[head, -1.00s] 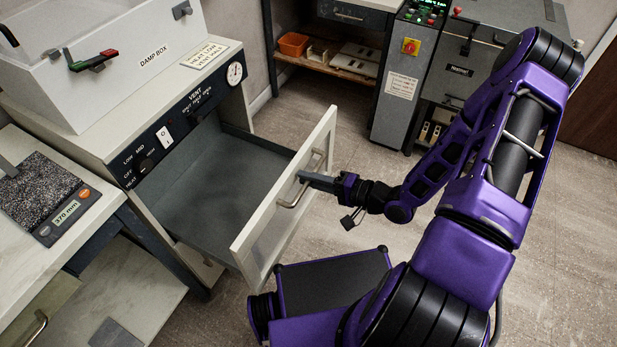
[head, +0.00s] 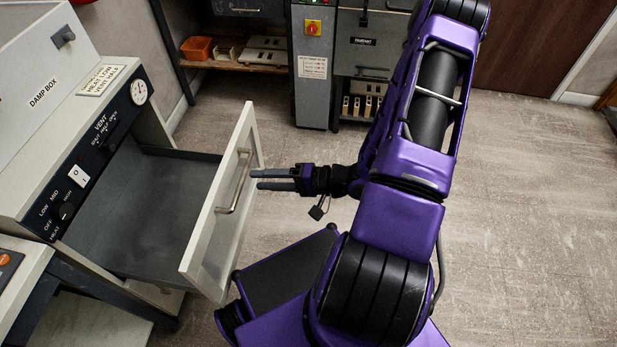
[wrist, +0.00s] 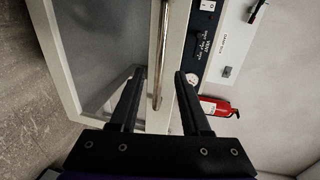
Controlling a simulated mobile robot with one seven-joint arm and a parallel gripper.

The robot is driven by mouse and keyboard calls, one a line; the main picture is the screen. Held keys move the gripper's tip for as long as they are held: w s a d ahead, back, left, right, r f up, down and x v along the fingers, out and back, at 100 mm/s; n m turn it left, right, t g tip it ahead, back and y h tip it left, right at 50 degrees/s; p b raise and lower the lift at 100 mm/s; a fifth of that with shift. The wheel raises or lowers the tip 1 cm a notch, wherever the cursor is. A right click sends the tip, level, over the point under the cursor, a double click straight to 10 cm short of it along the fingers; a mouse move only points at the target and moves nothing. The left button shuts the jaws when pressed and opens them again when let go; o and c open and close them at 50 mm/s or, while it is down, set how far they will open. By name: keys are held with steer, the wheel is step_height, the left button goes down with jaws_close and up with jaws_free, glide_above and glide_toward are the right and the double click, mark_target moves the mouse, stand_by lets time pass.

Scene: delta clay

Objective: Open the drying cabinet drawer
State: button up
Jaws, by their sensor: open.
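The drying cabinet drawer (head: 150,205) is pulled well out of the cabinet, and its grey tray interior shows empty. Its pale front with a framed panel (head: 208,245) carries a bar handle (head: 237,182). My gripper (head: 272,180) is open and empty, to the right of the handle in the head view, with its fingertips just clear of the bar. In the wrist view the bar handle (wrist: 157,65) lies ahead of the gap between my open fingers (wrist: 157,75), with the drawer front behind it.
The cabinet's control panel (head: 92,160) has knobs, a switch and a dial. The damp box (head: 35,75) stands on top. A grey machine (head: 313,70) and a shelf with an orange bin (head: 197,48) are at the back. The floor (head: 540,220) at right is clear.

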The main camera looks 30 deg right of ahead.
steer(key=v, duration=1.1)
steer(key=shift+d+p, duration=0.2)
steer(key=shift+p, duration=0.15)
steer(key=shift+s+d, duration=0.1)
steer(key=shift+s, duration=0.05)
